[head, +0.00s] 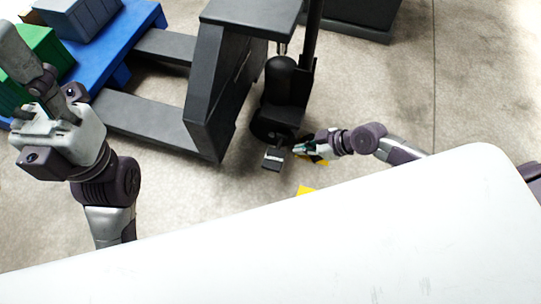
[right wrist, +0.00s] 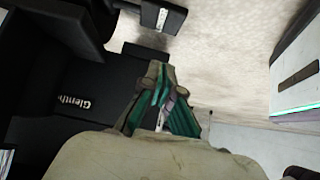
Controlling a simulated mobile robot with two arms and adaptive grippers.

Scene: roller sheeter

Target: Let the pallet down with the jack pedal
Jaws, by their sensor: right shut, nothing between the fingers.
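The jack pedal (head: 272,158) is a small black block with a pale strip, low at the base of the dark pallet jack (head: 208,90). What looks like the pedal also shows at the top of the right wrist view (right wrist: 162,17). My right gripper (head: 299,148) is shut and empty, just right of the pedal; I cannot tell whether they touch. Its closed green-padded fingers show in the right wrist view (right wrist: 164,78). The blue pallet (head: 112,45) is at upper left above the jack's forks (head: 150,118). My left gripper (head: 52,118) is at the left; its finger opening is unclear.
A green crate (head: 38,50) and a grey-blue box (head: 82,14) are on the pallet. The jack's upright post (head: 314,30) rises beside the pedal. A yellow marking (head: 306,190) lies on the floor. Open concrete floor (head: 400,90) extends to the right.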

